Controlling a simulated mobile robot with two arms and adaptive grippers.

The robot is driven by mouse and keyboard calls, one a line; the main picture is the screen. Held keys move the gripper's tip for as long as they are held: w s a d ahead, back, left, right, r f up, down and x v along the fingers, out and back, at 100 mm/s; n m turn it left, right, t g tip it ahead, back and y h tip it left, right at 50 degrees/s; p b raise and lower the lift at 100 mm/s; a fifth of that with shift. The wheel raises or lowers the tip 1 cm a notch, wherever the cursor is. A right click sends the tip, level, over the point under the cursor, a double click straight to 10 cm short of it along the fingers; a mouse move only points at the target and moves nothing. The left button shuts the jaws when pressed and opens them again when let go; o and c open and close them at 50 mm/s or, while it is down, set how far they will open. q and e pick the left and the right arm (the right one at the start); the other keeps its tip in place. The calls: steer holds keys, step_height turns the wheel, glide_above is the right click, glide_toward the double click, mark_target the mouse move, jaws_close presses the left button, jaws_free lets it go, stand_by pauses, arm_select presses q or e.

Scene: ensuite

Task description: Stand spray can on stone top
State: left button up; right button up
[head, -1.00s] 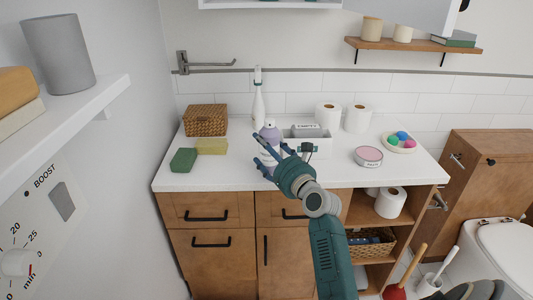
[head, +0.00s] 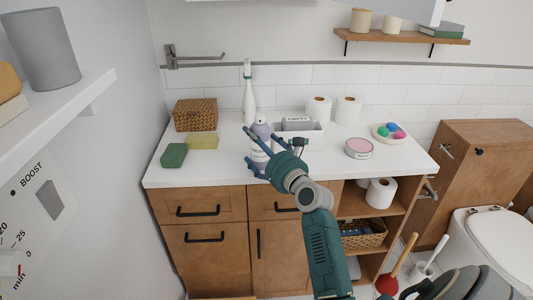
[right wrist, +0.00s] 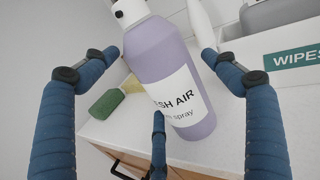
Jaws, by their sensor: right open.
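The spray can (head: 261,148) is a lilac bottle with a white "fresh air" label and a pale top. It stands upright on the white stone top (head: 225,176), near the front edge. My right gripper (head: 249,148) is open at the can, its fingers spread around it. In the right wrist view the can (right wrist: 168,65) lies between the two side fingers of the gripper (right wrist: 160,58), with a gap on the left. A third finger shows low in front of the label.
A white bottle (head: 248,98), a wicker box (head: 195,115), a yellow sponge (head: 203,141) and a green block (head: 174,155) stand left and behind.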

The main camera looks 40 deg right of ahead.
steer(key=s+a, duration=0.1)
steer(key=s, duration=1)
steer(key=shift+s, duration=0.3)
steer(key=shift+f, duration=0.1)
